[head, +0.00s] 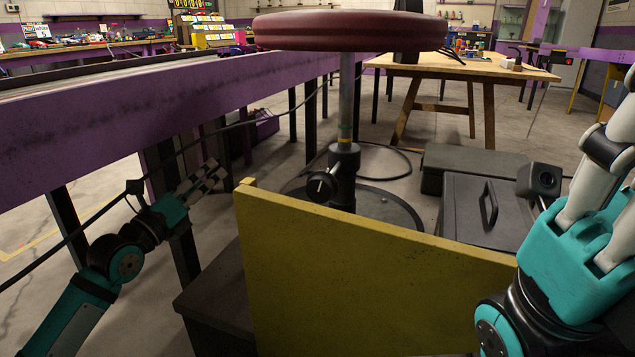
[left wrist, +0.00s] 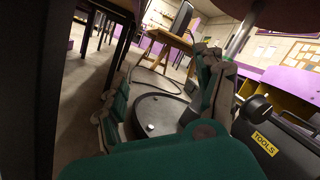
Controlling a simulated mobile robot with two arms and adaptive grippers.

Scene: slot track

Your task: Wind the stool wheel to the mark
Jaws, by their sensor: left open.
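The stool has a round dark red seat (head: 350,30) on a grey post and a round black base (head: 385,207). Its small black wheel (head: 322,187), with a pale mark on its face, sticks out from the black hub at the post's foot. Green and yellow bands (head: 345,131) ring the post above the hub. My left gripper (head: 203,176) is open and empty, left of the wheel and apart from it. In the left wrist view the gripper's fingers (left wrist: 162,100) stand apart, with the stool base behind them; the wheel (left wrist: 257,108) is right of them.
A yellow panel (head: 330,270) stands in front of the stool's foot. A purple track table (head: 110,115) runs along the left, with a black cable hanging by it. A grey case (head: 485,222) with a handle is right of the base. A wooden table (head: 460,66) stands behind.

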